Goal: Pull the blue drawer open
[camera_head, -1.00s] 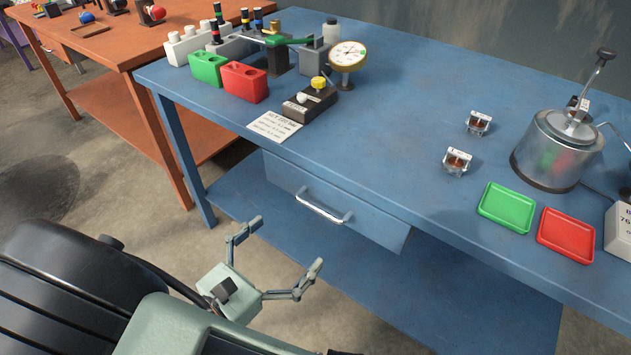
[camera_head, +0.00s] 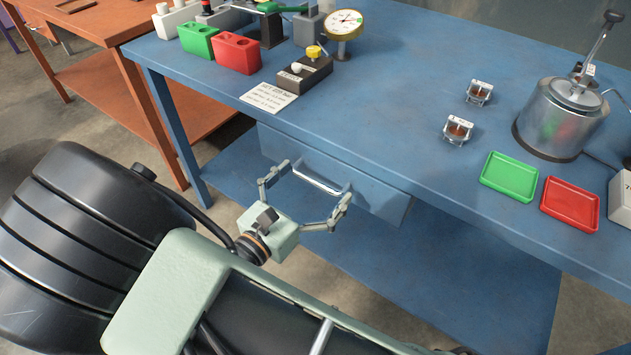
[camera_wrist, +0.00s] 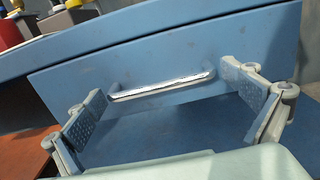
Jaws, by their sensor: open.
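The blue drawer (camera_head: 375,194) is under the blue workbench's top and looks shut. Its silver bar handle (camera_head: 320,180) runs across the middle of its front. My gripper (camera_head: 306,179) is open, its two fingers spread near the two ends of the handle in the head view. In the wrist view, the handle (camera_wrist: 160,87) lies ahead, between and slightly beyond the fingertips of my gripper (camera_wrist: 172,88), against the drawer front (camera_wrist: 225,45). Nothing is between the fingers, and I cannot tell whether they touch the handle.
The blue workbench (camera_head: 420,120) holds red (camera_head: 236,54) and green (camera_head: 198,40) blocks, a dial gauge (camera_head: 345,24), a metal pot (camera_head: 553,120), a green tray (camera_head: 509,178) and a red tray (camera_head: 570,205). A lower shelf (camera_head: 440,265) lies beneath the drawer. An orange table (camera_head: 90,30) stands at left.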

